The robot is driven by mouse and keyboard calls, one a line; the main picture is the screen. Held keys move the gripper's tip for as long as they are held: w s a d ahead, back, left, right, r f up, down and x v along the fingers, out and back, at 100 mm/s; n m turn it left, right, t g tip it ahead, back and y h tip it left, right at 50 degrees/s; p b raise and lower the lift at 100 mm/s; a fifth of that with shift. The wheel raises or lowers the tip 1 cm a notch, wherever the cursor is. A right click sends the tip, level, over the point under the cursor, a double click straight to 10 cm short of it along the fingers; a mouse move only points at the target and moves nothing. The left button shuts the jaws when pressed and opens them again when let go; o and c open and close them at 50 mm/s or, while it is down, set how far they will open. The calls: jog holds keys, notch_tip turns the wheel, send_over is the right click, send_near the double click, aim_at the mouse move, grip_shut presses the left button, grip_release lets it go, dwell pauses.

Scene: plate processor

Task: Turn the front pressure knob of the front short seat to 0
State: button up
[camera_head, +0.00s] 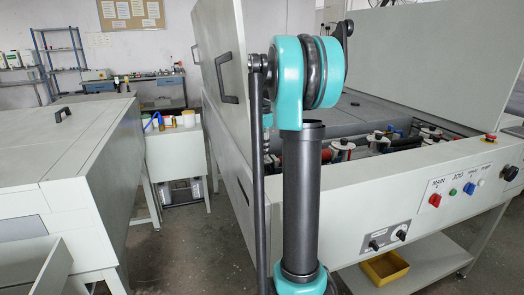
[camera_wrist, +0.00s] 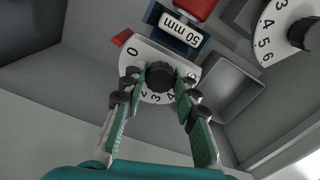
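In the wrist view a round black knob (camera_wrist: 160,76) sits at the middle of a white dial plate (camera_wrist: 152,52) with black numbers. The 0 is at the plate's upper left, close to a red pointer (camera_wrist: 122,37) and nearly in line with it. The 2, 3 and 4 show below the knob; the other numbers are partly hidden by the fingers. My gripper (camera_wrist: 160,88) has one finger on each side of the knob, with small gaps seemingly left between fingertips and knob. My gripper does not show in the head view.
A blue "50 mm" label block (camera_wrist: 180,30) and a red part (camera_wrist: 194,8) lie above the dial. A second numbered dial (camera_wrist: 280,28) with a black knob is at the upper right. In the head view, the machine's front panel (camera_head: 340,258) carries switches and knobs.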

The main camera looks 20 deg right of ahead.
jog(key=o, duration=0.4)
notch_tip(320, 180, up, 12)
dwell(0.5)
dwell(0.4)
